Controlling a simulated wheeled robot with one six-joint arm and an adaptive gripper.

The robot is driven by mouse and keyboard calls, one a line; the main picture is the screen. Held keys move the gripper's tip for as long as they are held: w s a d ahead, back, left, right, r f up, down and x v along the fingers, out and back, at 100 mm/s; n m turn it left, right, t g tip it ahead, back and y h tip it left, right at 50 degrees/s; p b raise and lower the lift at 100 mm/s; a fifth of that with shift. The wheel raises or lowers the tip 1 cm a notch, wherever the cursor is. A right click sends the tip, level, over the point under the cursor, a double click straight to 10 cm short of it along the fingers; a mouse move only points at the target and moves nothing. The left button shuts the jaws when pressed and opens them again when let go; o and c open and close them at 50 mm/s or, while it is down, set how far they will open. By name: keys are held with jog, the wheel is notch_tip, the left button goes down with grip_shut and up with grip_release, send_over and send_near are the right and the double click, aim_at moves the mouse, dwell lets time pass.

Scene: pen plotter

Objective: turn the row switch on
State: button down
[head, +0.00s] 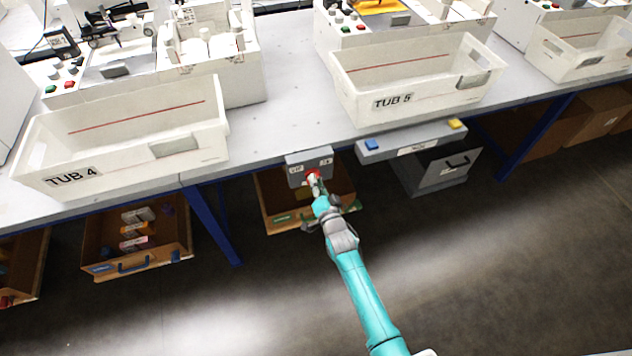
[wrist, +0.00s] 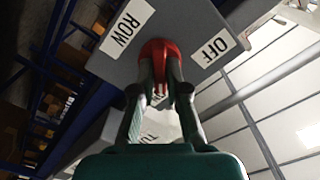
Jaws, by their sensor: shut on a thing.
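The row switch is a grey box (head: 296,177) hung under the front edge of the table, with a red handle (head: 312,174) on its face. In the wrist view the grey box face (wrist: 180,20) bears a ROW label (wrist: 126,26) and an OFF label (wrist: 213,47), with the red handle (wrist: 160,48) between them. My gripper (head: 316,182) is at the box. In the wrist view its two fingers are shut on the red handle from either side. The fingers hide part of the handle, and I cannot tell its exact setting.
An open wooden drawer (head: 268,213) lies below and behind the switch. A grey panel with blue and yellow buttons (head: 410,144) is just right of it, above a grey bin (head: 437,178). A blue table leg (head: 215,225) stands to the left. White tubs, including TUB 5 (head: 360,88), stand above.

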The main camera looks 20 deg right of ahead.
jog(key=c, duration=1.2)
grip_release()
jog(key=s, duration=1.2)
